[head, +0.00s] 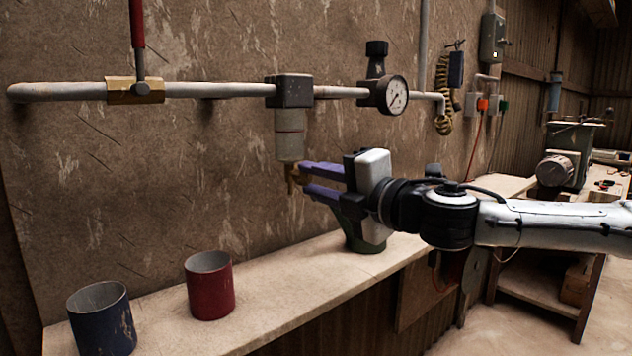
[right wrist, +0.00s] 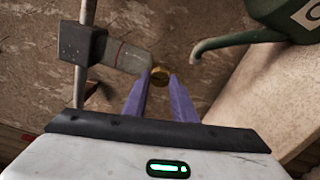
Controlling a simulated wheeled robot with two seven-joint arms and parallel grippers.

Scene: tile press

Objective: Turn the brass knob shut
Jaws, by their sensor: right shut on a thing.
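The brass knob (right wrist: 160,76) sits at the bottom of the clear filter bowl (head: 290,134) that hangs under the black filter head (head: 289,91) on the wall pipe. My right gripper (head: 297,178) comes in from the right, below the bowl, and its purple fingers are shut on the brass knob. In the right wrist view the two fingertips (right wrist: 160,78) lie on either side of the knob. In the head view the fingers partly cover the knob. My left gripper is not in view.
A blue cup (head: 100,318) and a red cup (head: 209,287) stand on the bench (head: 290,300) at left. A green can (right wrist: 262,28) with a spout stands near my right gripper. A gauge (head: 396,95) and a brass valve (head: 135,91) with a red lever are on the pipe.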

